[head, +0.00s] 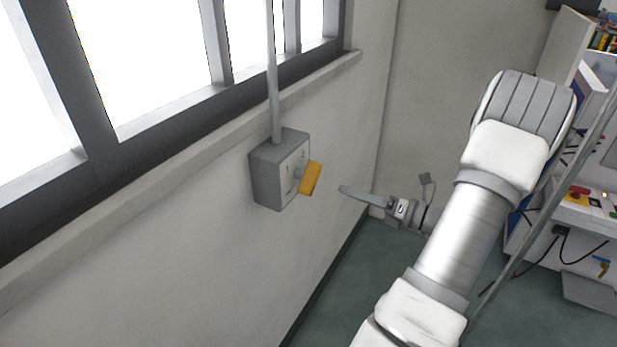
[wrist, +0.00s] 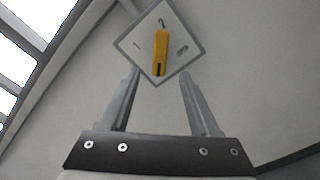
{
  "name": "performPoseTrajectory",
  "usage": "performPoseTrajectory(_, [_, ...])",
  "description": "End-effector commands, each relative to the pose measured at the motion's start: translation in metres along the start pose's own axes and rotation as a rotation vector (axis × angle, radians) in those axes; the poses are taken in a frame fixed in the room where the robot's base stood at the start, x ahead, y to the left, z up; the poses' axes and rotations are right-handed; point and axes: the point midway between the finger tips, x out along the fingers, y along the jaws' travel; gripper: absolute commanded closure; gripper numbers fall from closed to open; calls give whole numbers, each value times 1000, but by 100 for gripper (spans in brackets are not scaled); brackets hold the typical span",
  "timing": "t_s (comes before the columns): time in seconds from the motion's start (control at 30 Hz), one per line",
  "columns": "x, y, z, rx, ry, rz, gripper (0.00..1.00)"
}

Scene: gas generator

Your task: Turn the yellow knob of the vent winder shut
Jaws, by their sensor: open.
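The vent winder is a grey box (head: 278,172) fixed to the wall below the window, with a rod running up from it. Its yellow knob (head: 311,179) sticks out from the front face. My gripper (head: 344,190) is to the right of the knob in the head view, apart from it. In the wrist view the box face (wrist: 138,45) looks tilted like a diamond, and the yellow knob (wrist: 161,52) lies along a near-vertical line. My gripper (wrist: 159,76) is open and empty there, its two fingers pointing at the box, with the knob ahead between them.
The window (head: 150,60) and its sill (head: 180,135) run along the wall above the box. A white bench with controls (head: 590,215) stands at the right, with cables near it. The green floor (head: 400,280) is clear below the wall.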

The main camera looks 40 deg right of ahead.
Motion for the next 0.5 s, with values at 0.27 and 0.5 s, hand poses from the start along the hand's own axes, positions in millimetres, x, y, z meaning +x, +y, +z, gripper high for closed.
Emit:
performPoseTrajectory(0.27, [63,1,0,0,3,3,38])
performPoseTrajectory(0.5, [104,1,-1,-1,3,2,38])
